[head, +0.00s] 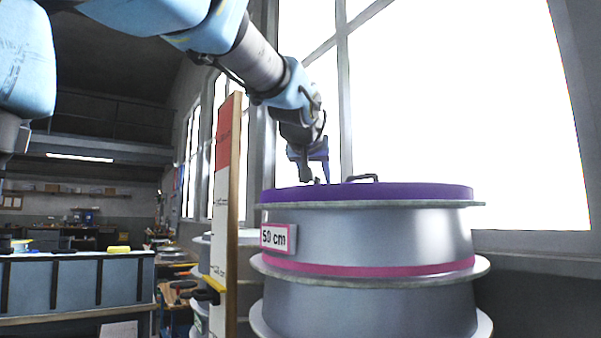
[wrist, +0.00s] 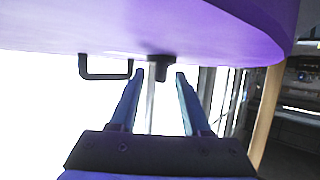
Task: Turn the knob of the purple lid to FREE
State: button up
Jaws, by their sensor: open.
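The purple lid (head: 420,190) lies on top of a stack of grey metal moulds. It fills the top of the wrist view (wrist: 190,30), where the picture appears upside down. A small dark knob (wrist: 158,66) stands on the lid between the tips of my gripper (wrist: 160,78), and a dark bracket handle (wrist: 106,76) stands to its left. In the head view, my gripper (head: 314,174) points down at the lid, left of the handle (head: 362,177). It is open; contact with the knob cannot be told. No FREE marking or knob setting is legible.
The mould stack (head: 370,235) carries a "50 cm" label (head: 278,238) and a pink band. A tall red-and-white measuring board (head: 223,190) stands close to its left. A blue-grey bench (head: 80,285) is farther left; bright windows (head: 460,110) are behind.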

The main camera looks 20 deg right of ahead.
jog(key=shift+w+d+f, duration=0.15)
jog(key=shift+w, duration=0.1)
grip_shut()
dwell(0.3)
